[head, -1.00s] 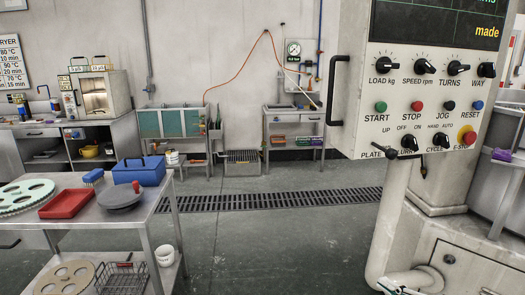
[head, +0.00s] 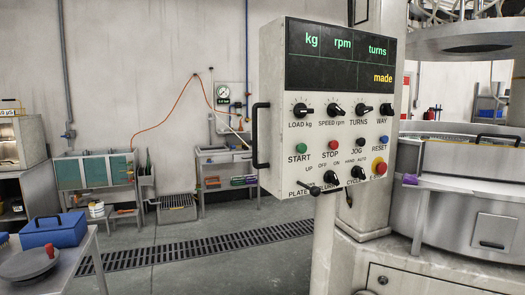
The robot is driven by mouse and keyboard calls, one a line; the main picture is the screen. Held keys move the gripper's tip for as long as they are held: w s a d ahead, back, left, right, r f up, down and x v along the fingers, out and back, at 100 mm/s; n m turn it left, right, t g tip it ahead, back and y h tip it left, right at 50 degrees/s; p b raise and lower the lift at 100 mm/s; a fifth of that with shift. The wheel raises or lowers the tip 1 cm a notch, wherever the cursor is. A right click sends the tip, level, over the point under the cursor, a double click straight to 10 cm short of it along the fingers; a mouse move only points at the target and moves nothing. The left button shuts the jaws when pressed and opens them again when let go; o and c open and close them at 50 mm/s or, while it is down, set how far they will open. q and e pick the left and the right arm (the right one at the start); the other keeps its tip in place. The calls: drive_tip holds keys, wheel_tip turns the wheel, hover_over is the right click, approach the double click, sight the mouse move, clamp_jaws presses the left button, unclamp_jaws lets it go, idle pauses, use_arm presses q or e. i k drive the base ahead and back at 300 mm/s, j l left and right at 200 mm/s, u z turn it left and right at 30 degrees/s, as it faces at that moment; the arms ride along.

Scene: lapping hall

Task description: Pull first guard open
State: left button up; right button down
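The lapping machine stands at the right of the head view. A grey guard panel (head: 462,162) with a pale top edge is on its side, cut off by the right picture edge. A black bar handle (head: 499,137) is at the guard's top. The guard looks closed, but its far side is out of view. Which guard counts as the first I cannot tell. Neither of my grippers is in view.
A control panel (head: 325,140) with a black side handle (head: 260,136) stands in front of the machine, left of the guard. A grey table with a blue toolbox (head: 54,230) is at lower left. Open floor (head: 230,250) with a drain grate (head: 190,248) lies between.

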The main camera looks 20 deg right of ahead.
sight(498, 163)
drive_tip(key=z, duration=1.85)
drive_tip(key=i+l+z, duration=0.25)
drive_tip(key=i+l, duration=0.85)
drive_tip(key=i, duration=0.15)
